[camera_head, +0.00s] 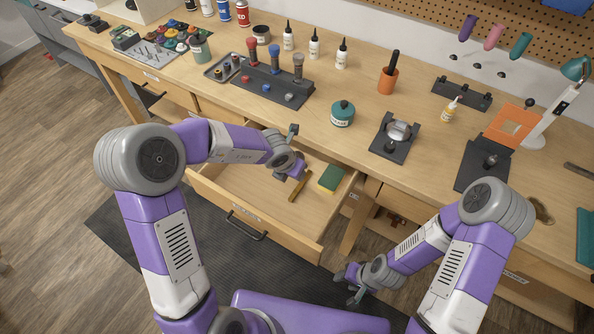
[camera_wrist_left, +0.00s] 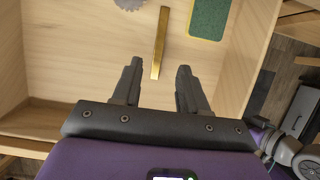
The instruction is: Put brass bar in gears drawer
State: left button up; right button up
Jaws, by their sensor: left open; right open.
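The brass bar (camera_head: 299,188) is inside the open drawer (camera_head: 222,194), beside a green and yellow sponge (camera_head: 331,179). I cannot tell whether it lies fully flat. My left gripper (camera_head: 292,160) is over the drawer, open and empty. In the left wrist view the bar (camera_wrist_left: 160,42) shows just beyond and between the fingertips (camera_wrist_left: 158,66), apart from both. The drawer's front label is too small to read. A toothed grey gear (camera_wrist_left: 130,4) shows at the top edge of that view. My right gripper (camera_head: 352,282) is open and empty, low in front of the bench.
The drawer's front wall and handle (camera_head: 246,226) jut out over a dark mat.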

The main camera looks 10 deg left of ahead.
pick_arm(q)
jog(key=shift+p+v, duration=0.5)
jog(key=shift+v, duration=1.15)
